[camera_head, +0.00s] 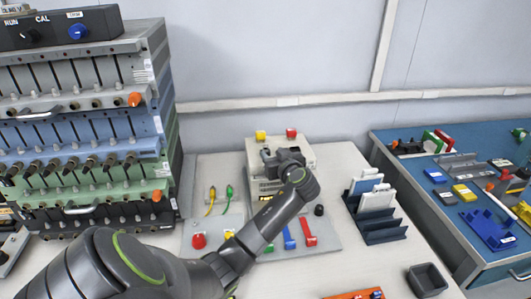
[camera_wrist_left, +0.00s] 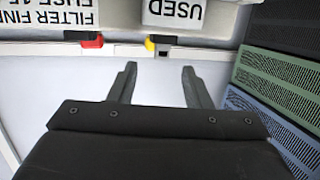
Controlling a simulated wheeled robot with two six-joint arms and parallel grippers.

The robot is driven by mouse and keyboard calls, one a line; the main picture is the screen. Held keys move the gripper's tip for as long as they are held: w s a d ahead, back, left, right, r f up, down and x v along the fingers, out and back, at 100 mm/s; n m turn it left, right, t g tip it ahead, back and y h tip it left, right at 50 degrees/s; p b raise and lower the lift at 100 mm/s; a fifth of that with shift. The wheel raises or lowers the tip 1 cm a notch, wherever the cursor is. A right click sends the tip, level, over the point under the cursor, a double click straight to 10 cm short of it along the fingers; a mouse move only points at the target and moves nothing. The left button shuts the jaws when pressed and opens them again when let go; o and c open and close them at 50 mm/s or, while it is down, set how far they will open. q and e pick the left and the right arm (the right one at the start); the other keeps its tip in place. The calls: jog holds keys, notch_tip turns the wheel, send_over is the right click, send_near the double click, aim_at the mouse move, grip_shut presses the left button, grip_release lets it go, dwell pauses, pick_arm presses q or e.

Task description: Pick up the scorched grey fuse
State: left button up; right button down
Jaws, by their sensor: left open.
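I cannot make out a scorched grey fuse for certain in either view. My left gripper (camera_head: 273,160) is open over a pale boxy unit (camera_head: 254,158) at the back of the white table. In the left wrist view its two fingers (camera_wrist_left: 159,80) are apart with nothing between them. Beyond the fingertips, a white box marked USED (camera_wrist_left: 175,13) and a label reading FILTER FINE and FUSE (camera_wrist_left: 60,18) appear upside down. A red piece (camera_wrist_left: 92,41) and a yellow piece (camera_wrist_left: 150,43) sit along their edge, with a small dark part beside the yellow one. My right gripper is not in view.
A tall stack of instrument racks (camera_head: 80,130) stands at the left. A dark rack (camera_head: 384,231) with white cards and a dark bin (camera_head: 427,279) are at the right. A red button (camera_head: 199,240) sits on the grey panel. A separate blue worktop (camera_head: 420,180) holds many small parts.

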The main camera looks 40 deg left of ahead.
aim_at(266, 147)
pick_arm(q)
jog(key=shift+w+a, duration=0.1)
jog(key=shift+a, duration=0.2)
jog(key=b+x, duration=0.1)
jog(key=x, duration=0.4)
jog(key=shift+b, duration=0.3)
jog(key=shift+d, duration=0.1)
jog(key=shift+c, duration=0.6)
grip_shut()
